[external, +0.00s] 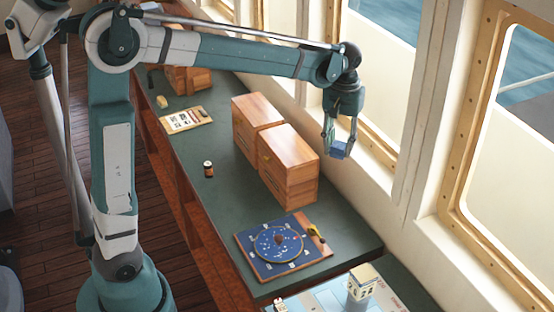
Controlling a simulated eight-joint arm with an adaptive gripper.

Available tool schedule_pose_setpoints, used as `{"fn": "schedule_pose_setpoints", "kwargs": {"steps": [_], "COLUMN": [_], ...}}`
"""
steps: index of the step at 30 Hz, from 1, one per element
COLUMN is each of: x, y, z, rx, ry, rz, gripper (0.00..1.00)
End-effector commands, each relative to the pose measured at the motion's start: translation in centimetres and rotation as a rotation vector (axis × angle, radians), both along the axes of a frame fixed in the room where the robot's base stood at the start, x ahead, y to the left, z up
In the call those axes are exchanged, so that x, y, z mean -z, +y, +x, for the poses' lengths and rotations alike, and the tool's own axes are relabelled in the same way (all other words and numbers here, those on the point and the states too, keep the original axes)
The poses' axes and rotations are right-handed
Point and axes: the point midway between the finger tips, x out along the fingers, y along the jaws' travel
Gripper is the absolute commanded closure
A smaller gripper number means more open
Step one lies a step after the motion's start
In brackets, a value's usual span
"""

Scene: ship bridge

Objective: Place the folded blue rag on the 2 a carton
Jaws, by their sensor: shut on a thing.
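My gripper (339,145) hangs from the arm at upper right, pointing down. It is shut on the folded blue rag (338,152), a small dark-blue piece between the fingertips. The rag is in the air, to the right of the wooden drawer boxes and in front of the window wall. A small cream carton-like box (361,285) stands upright at the bottom right on a pale blue chart; I cannot read any "2 a" mark on it.
Two wooden drawer boxes (289,168) stand on the long green counter (190,150). A round blue dial board (278,245), a small dark jar (208,169) and a printed card (186,120) lie along it. The pale blue chart (318,297) is at the bottom.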

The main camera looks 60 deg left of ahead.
Motion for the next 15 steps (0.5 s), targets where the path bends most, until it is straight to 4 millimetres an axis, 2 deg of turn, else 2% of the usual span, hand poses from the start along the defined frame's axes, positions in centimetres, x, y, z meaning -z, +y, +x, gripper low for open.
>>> {"fn": "schedule_pose_setpoints", "kwargs": {"steps": [1, 15], "x": [0.0, 0.0], "y": [-1.5, -12.9], "z": [-0.1, -1.8], "rx": [0.026, 0.240], "ry": [0.000, 0.000], "rz": [0.000, 0.000], "gripper": [0.82, 0.82]}}
